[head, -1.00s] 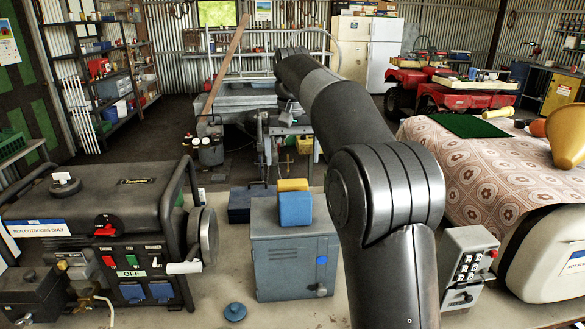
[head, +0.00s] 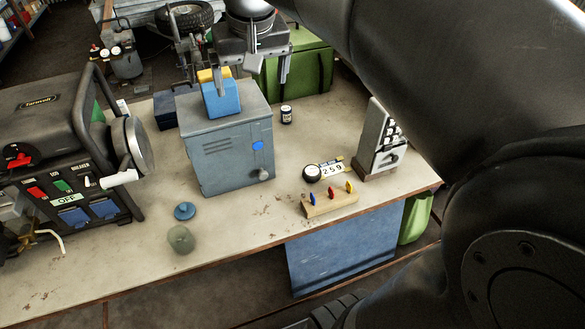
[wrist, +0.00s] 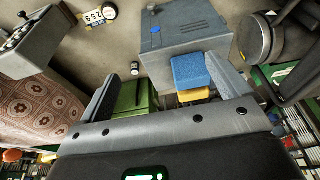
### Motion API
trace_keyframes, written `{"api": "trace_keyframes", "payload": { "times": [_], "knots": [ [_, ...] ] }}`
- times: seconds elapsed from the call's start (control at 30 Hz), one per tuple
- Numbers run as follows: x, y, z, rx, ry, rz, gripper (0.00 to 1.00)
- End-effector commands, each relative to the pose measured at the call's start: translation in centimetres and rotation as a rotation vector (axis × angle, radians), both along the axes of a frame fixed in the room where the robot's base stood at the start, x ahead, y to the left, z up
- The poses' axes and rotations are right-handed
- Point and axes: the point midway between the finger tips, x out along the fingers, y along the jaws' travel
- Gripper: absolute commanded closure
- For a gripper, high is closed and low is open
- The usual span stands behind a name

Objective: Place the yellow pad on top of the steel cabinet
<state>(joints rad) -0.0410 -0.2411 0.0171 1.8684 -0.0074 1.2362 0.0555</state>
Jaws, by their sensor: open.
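The grey steel cabinet (head: 229,147) stands on the bench in the head view; its front also shows in the wrist view (wrist: 180,28). A blue pad (head: 222,101) stands on its top, and shows in the wrist view (wrist: 189,70). The yellow pad (head: 208,75) is just behind the blue pad and partly hidden by it; its edge shows in the wrist view (wrist: 194,95). I cannot tell what the yellow pad rests on. My gripper (head: 252,84) is open and empty above the cabinet's back part, one finger overlapping the blue pad in the picture.
A generator (head: 65,150) stands left and a green box (head: 298,68) behind right. A small dark jar (head: 286,115), a switch box (head: 380,142), a wooden block with coloured pegs (head: 330,203) and a blue lid (head: 184,211) are on the bench. Bare bench lies right of the cabinet.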

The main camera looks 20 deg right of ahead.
Motion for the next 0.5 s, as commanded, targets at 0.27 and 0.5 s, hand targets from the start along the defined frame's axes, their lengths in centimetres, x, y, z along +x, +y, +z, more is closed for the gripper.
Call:
{"api": "trace_keyframes", "payload": {
  "times": [0.27, 0.5],
  "knots": [
    [-9.0, -1.5, -5.1, -0.001, -0.117, -0.004, 0.06],
    [-14.2, -2.1, -9.9, -0.003, -0.193, -0.006, 0.06]
  ]
}}
